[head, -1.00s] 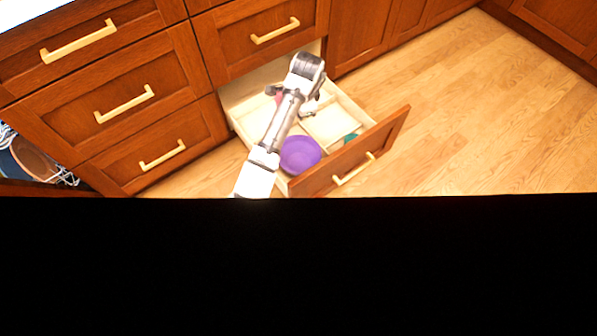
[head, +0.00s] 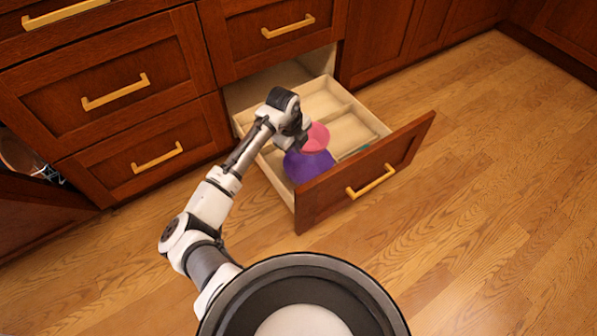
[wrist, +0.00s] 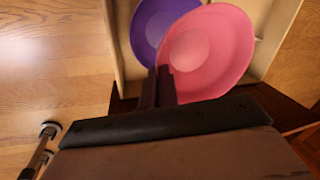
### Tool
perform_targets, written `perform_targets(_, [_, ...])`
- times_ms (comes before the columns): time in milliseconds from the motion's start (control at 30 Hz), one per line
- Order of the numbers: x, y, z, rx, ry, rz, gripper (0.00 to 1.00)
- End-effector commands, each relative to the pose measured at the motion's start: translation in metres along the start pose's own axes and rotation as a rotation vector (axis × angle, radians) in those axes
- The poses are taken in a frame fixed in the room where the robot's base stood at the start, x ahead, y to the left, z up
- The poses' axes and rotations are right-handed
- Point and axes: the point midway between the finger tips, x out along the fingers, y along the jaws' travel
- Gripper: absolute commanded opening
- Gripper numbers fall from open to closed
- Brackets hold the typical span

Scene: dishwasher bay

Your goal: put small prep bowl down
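The small prep bowl appears to be the pink bowl (head: 316,137). It is at the end of my gripper (head: 303,143), over the open drawer, and partly covers a purple bowl (head: 308,166). In the wrist view my gripper (wrist: 163,80) has its narrow fingers close together at the rim of the pink bowl (wrist: 208,50), shut on it. The purple bowl (wrist: 150,28) lies behind and to the left of it, inside the drawer. I cannot tell whether the two bowls touch.
The open drawer (head: 392,135) has light wooden dividers, and its rear compartments look empty. A thin greenish item (head: 352,152) lies near its front. Closed drawers (head: 118,95) stand at the left. The wooden floor (head: 470,200) is clear.

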Motion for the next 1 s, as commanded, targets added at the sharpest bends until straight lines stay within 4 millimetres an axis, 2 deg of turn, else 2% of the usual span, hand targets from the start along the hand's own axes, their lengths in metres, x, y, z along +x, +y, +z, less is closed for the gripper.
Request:
perform_targets(33, [0.018, 0.004, 0.0, -0.001, 0.002, 0.001, 0.0])
perform_targets(100, [0.035, 0.008, -0.001, -0.001, 0.002, 0.001, 0.0])
perform_targets(300, [0.07, 0.016, 0.0, -0.002, 0.0, 0.0, 0.0])
perform_targets(533, [0.085, 0.019, 0.0, -0.001, 0.0, -0.001, 0.0])
perform_targets(733, [0.115, 0.027, 0.0, -0.002, 0.001, 0.001, 0.0])
perform_targets(1000, [0.118, 0.027, 0.0, -0.001, -0.001, -0.002, 0.0])
